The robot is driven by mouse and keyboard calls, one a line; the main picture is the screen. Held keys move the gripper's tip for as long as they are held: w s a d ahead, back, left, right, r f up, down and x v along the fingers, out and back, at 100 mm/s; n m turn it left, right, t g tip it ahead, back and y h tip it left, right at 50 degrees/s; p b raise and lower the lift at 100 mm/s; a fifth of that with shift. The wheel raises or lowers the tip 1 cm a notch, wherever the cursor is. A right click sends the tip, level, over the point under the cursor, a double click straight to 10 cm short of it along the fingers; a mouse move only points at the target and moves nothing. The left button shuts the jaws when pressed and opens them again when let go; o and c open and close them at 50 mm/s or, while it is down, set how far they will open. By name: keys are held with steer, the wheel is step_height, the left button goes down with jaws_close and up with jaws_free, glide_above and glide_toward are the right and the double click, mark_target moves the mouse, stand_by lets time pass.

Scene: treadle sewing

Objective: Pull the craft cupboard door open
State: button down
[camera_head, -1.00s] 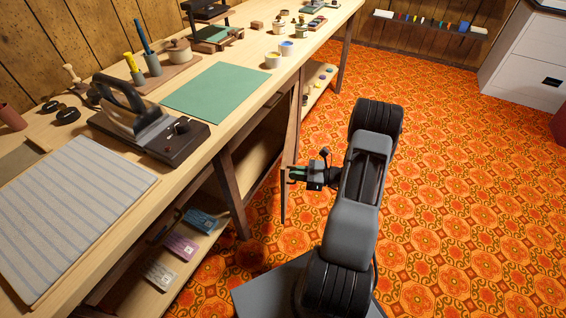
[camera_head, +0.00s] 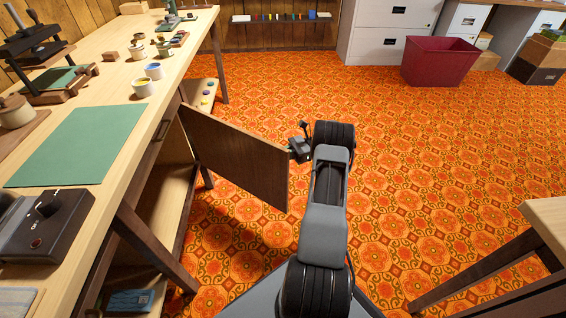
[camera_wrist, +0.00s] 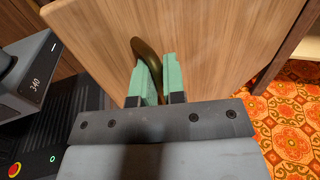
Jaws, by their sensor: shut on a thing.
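The craft cupboard door (camera_head: 238,155) is a dark brown wooden panel under the workbench. It stands swung well out from the bench front into the room. The green-padded fingers of my gripper (camera_wrist: 158,78) are shut on that handle, one on each side.
The long workbench (camera_head: 120,185) runs along the left, with a green mat (camera_head: 85,145) on top. A slanted bench leg (camera_head: 150,250) stands near the door. A wooden table (camera_head: 550,215) is at the right. A red bin (camera_head: 438,62) stands far back.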

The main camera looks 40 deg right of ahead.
steer(key=shift+w+d+r, duration=0.1)
steer(key=shift+w+d, duration=0.15)
steer(key=shift+d, duration=0.05)
steer(key=c, duration=1.3)
jaws_free()
steer(key=shift+o, duration=0.3)
